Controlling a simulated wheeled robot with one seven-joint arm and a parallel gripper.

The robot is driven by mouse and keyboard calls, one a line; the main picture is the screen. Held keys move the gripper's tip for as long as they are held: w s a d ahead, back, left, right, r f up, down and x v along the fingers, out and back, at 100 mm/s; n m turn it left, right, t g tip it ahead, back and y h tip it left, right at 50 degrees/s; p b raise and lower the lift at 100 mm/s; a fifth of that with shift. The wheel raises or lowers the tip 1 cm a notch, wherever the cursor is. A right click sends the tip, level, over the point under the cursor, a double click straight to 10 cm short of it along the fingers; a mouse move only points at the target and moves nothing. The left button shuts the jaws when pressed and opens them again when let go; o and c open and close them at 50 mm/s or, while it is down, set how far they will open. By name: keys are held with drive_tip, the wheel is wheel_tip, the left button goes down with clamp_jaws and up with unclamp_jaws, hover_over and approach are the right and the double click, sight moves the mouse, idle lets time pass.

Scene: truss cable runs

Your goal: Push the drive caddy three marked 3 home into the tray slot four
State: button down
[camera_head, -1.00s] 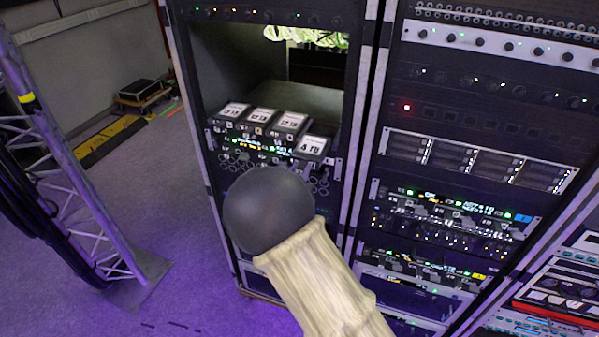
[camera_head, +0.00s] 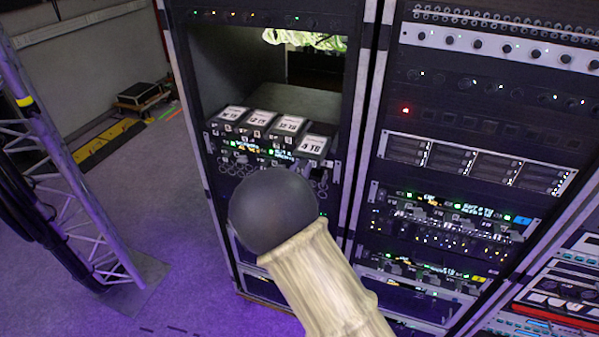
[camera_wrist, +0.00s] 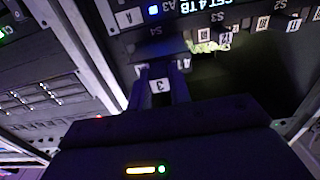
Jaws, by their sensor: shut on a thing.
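The drive caddy marked 3 (camera_wrist: 160,86) shows its number plate between my gripper's fingers (camera_wrist: 163,76) in the wrist view. My gripper is shut on it. In the head view this caddy (camera_head: 315,145), with a white "4 TB" label on top, is at the right end of the tray (camera_head: 212,136) and stands forward of its neighbours. The slot four mark S4 (camera_wrist: 155,31) is in line with the caddy in the wrist view. How deep the caddy sits is hard to tell.
Several other labelled caddies (camera_head: 261,120) sit in a row to the left, farther back. Cable loops (camera_head: 225,165) hang under the tray. An equipment rack (camera_head: 470,160) stands to the right. A truss (camera_head: 75,190) stands left, with clear floor between.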

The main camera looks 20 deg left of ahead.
sight(310, 154)
drive_tip(key=shift+w+d+b, duration=0.1)
drive_tip(key=shift+w+b, duration=0.2)
drive_tip(key=shift+w, duration=0.5)
idle(0.8)
drive_tip(key=shift+w+d+b, duration=0.2)
drive_tip(key=shift+w+b, duration=0.15)
drive_tip(key=shift+w, duration=2.5)
drive_tip(key=shift+w, duration=0.65)
drive_tip(key=c, duration=1.2)
unclamp_jaws()
drive_tip(key=shift+d, duration=0.1)
drive_tip(key=shift+s+f+b, duration=0.1)
drive_tip(key=shift+s+b, duration=0.35)
drive_tip(key=shift+s, duration=0.05)
drive_tip(key=s+a+b, duration=0.1)
drive_tip(key=s+b, duration=0.5)
drive_tip(key=s, duration=1)
drive_tip(key=shift+s+a, duration=0.2)
drive_tip(key=shift+s, duration=0.05)
